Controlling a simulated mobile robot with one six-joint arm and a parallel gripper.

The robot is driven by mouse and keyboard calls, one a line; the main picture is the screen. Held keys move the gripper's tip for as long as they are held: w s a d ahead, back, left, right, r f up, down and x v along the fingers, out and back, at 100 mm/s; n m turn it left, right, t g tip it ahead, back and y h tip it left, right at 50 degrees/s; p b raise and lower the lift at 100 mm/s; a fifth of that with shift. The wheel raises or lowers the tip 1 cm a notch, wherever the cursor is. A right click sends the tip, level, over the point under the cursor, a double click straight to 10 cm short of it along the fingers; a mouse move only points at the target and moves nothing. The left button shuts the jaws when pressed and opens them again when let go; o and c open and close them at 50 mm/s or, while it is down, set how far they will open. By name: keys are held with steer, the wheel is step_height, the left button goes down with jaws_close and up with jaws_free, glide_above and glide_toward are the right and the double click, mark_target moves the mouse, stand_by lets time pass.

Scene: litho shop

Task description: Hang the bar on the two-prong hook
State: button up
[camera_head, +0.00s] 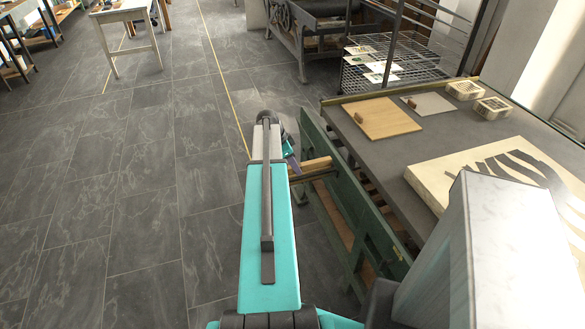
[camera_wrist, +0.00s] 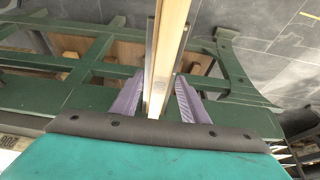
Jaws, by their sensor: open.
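A pale wooden bar (camera_head: 312,165) sits at the near side of the green-framed table in the head view, just right of my gripper (camera_head: 293,161). In the wrist view the bar (camera_wrist: 170,45) runs lengthwise between the two purple fingers of my gripper (camera_wrist: 160,80). The fingers are open, with a gap visible on each side of the bar. Thin grey strips (camera_wrist: 150,45) run close along both sides of the bar. They may be the prongs of the hook, but I cannot tell, nor whether the bar rests on them.
The green table frame (camera_head: 350,205) stands right beside my arm. Its grey top holds a wooden board (camera_head: 380,118), small slotted blocks (camera_head: 492,107) and a large patterned slab (camera_head: 500,170). A wire rack (camera_head: 385,75) stands behind.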

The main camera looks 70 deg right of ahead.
steer(key=b+v, duration=0.2)
steer(key=v, duration=1.1)
steer(key=shift+r, duration=0.4)
steer(key=shift+a, duration=0.1)
stand_by(0.8)
